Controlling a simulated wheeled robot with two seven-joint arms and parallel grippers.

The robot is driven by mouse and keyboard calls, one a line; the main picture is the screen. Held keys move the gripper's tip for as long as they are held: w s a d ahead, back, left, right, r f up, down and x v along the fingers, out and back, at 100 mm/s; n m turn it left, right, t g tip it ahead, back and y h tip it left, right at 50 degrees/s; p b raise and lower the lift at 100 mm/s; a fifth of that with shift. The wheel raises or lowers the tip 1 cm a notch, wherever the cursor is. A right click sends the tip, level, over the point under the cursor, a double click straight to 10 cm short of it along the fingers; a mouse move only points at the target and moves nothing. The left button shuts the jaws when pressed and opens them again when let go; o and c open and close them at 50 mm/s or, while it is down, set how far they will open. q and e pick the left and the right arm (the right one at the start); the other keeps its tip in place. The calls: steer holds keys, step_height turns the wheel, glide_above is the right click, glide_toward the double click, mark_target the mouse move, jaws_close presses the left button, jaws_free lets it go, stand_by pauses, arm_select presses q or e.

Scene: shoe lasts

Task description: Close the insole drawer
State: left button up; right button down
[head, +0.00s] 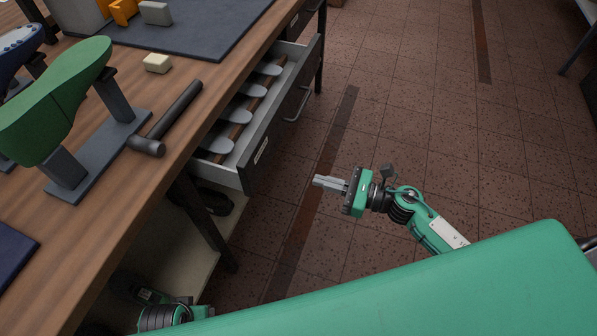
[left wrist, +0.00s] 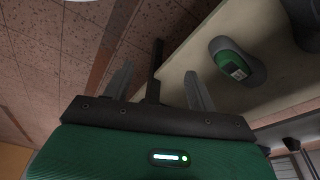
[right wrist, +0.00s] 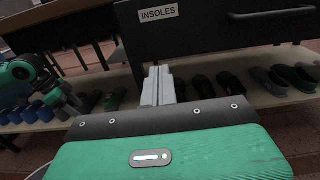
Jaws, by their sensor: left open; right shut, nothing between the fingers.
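The insole drawer (head: 262,140) is pulled out from the right side of the workbench. Grey insoles (head: 234,114) lie in it in a row. Its dark front has a label and a bar handle (head: 299,104). In the right wrist view the label reads INSOLES on the drawer front (right wrist: 215,35), with the handle at the upper right. My right gripper (head: 322,182) is shut and empty, in the open to the right of the drawer, apart from it. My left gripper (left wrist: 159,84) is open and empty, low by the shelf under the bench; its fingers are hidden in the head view.
On the workbench (head: 110,215) are a green shoe last (head: 58,100), a hammer (head: 170,118), a cream block (head: 157,63) and a dark mat (head: 215,25). Shoes stand on the lower shelf (right wrist: 284,97). Floor to the right of the drawer is free.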

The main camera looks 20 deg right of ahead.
mark_target(262, 164)
steer(key=p+x, duration=0.2)
steer(key=x, duration=1)
arm_select(q)
steer(key=shift+g, duration=0.3)
steer(key=shift+s+f, duration=0.15)
steer(key=shift+f, duration=0.85)
steer(key=shift+s+f, duration=0.2)
steer(key=shift+f, duration=0.75)
steer(key=shift+s+f, duration=0.15)
steer(key=shift+f, duration=0.85)
arm_select(e)
steer(key=shift+w+a, duration=0.35)
steer(key=shift+a, duration=0.05)
steer(key=shift+w+a, duration=0.1)
steer(key=shift+a, duration=0.05)
steer(key=b+x, duration=0.2)
steer(key=x, duration=1.1)
steer(key=shift+w+a+f, duration=0.1)
steer(key=shift+w+a, duration=0.1)
arm_select(q)
steer(key=r, duration=0.3)
steer(key=w+r, duration=0.1)
steer(key=r, duration=0.1)
steer(key=shift+d+r, duration=0.15)
steer(key=shift+r, duration=0.1)
arm_select(e)
steer(key=shift+r, duration=0.2)
steer(key=shift+a+r, duration=0.1)
